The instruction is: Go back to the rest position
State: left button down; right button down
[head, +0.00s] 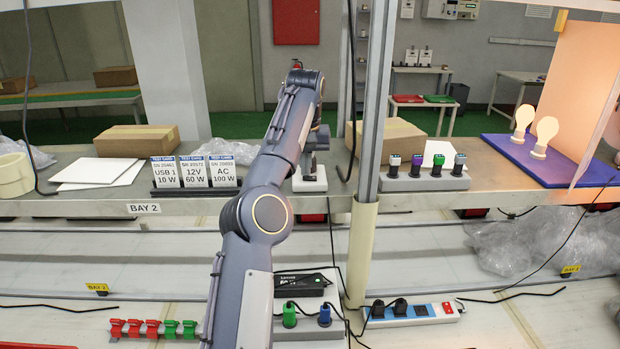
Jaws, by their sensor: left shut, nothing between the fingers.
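My left arm rises from the bottom centre of the head view, bends over the shelf edge and ends behind its own upper link. My left gripper (311,166) points down just above a small white block-like thing (311,181) near the shelf's front edge. It is shut and holds nothing. Its fingers are small and partly hidden by the arm, so I cannot tell whether they touch the white thing. My right gripper is not in view.
Test cards (195,172) stand left of my arm on the shelf (85,207). A grey post (374,100) rises right of it. Beyond are a grey socket strip (424,183) and bulbs on a blue mat (566,170). A power strip (411,312) and plug row (152,329) lie below.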

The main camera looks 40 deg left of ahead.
pick_arm(q)
jog(key=shift+f, duration=0.25)
jog(key=shift+w+a+r+p, duration=0.1)
jog(key=shift+r+p, duration=0.15)
jog(key=shift+p, duration=0.05)
notch_tip(320, 180, up, 2)
jog(key=shift+r+p, duration=0.15)
jog(key=shift+p, duration=1)
jog(key=s+d+r+m+t+b, duration=0.1)
jog(key=s+d+r+m, duration=0.2)
jog(key=s+d, duration=0.25)
jog(key=s+d+r+m+t, duration=0.1)
jog(key=s+d+r+m, duration=0.25)
jog(key=d, duration=0.35)
jog(key=s+d+f+h, duration=0.1)
jog(key=s+d+f, duration=0.3)
jog(key=s+f, duration=0.3)
jog(key=s+d+f+t+h, duration=0.1)
jog(key=s+d+f+h, duration=0.1)
jog(key=s+d+f, duration=0.3)
jog(key=s+d+f+t+h, duration=0.1)
jog(key=s+d+f+h, duration=0.1)
jog(key=s+d+f, duration=0.3)
jog(key=s+f, duration=0.3)
jog(key=s, duration=0.4)
jog(key=shift+s+d+f+b, duration=0.25)
jog(key=shift+s+f+b, duration=0.05)
jog(key=shift+s, duration=0.05)
